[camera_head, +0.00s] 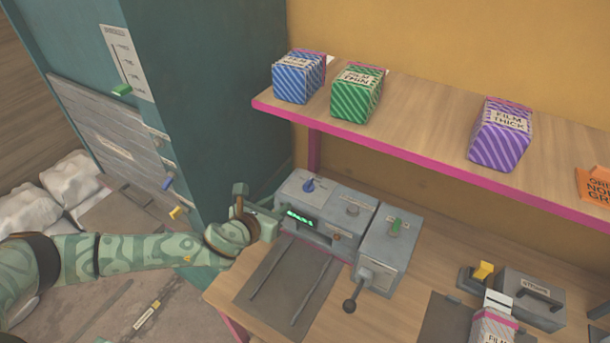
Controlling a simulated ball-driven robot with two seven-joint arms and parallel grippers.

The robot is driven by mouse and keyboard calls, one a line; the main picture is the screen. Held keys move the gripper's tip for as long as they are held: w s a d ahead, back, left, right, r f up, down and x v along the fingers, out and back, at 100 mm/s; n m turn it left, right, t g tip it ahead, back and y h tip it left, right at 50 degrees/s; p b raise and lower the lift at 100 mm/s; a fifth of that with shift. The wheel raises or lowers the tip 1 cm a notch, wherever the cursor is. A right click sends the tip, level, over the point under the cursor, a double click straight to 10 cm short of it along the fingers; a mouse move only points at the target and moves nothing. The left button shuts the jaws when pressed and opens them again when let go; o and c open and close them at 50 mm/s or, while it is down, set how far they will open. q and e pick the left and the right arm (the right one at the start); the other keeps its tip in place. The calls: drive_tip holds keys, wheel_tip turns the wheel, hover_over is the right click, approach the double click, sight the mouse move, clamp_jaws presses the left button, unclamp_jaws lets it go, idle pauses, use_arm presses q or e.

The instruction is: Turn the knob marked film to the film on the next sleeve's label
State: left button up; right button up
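I cannot read which knob is marked film. A striped sleeve (494,328) at the bottom edge has a label starting "FILM"; the rest is cut off. My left gripper (264,212) is at the machine's left front side, near the display; its finger opening cannot be made out. My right gripper is not in view.
A shelf (425,135) above holds blue, green "FILM THIN" (357,93), purple "FILM THICK" (500,135) and orange packs. A teal cabinet (200,80) stands left.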

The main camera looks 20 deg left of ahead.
sight(306, 184)
use_arm(q)
drive_tip(key=b+x, duration=0.4)
drive_tip(key=x, duration=1.1)
drive_tip(key=shift+w+d, duration=0.1)
drive_tip(key=shift+d, duration=0.05)
drive_tip(key=shift+w+d+f, duration=0.15)
drive_tip(key=shift+w, duration=0.5)
clamp_jaws()
